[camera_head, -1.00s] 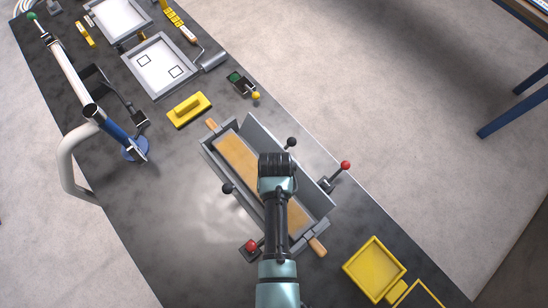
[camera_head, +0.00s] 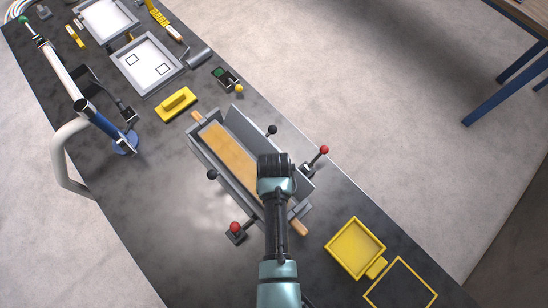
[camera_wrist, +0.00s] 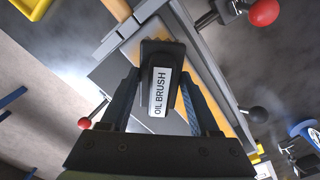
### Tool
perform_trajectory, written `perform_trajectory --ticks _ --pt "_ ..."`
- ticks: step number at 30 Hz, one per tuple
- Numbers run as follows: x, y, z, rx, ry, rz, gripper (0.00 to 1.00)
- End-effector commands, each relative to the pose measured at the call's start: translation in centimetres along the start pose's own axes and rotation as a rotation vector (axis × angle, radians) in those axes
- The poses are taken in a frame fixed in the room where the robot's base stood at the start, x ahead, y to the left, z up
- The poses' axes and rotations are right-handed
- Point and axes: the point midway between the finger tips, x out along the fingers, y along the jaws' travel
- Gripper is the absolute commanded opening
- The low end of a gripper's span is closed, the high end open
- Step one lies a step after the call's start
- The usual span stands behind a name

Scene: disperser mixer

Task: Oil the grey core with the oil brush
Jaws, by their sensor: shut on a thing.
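My gripper (camera_wrist: 160,95) is shut on the oil brush (camera_wrist: 160,90), a dark block with a white "OIL BRUSH" label in the wrist view. In the head view my gripper (camera_head: 273,190) is over the lower right half of a grey open mould box (camera_head: 197,155). A long core with an amber-brown top (camera_head: 228,150) lies inside; its amber strip also shows beside the brush in the wrist view (camera_wrist: 205,75). My arm hides its lower right part. I cannot tell whether the brush touches it.
Red-knobbed clamps (camera_head: 235,228) (camera_head: 323,150) and black knobs flank the box. Wooden handles (camera_head: 300,228) stick out at its ends. A yellow tray (camera_head: 356,246) lies lower right, a yellow float (camera_head: 176,104) upper left. The mixer arm (camera_head: 70,85) stands at left.

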Motion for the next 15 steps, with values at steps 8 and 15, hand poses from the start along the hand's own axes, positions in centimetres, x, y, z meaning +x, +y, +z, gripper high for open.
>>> perform_trajectory --ticks 8,15 --pt "-3.0 -0.1 -0.5 -0.001 0.000 0.000 0.18" --pt "-5.1 -0.1 -0.9 -0.001 0.000 0.000 0.18"
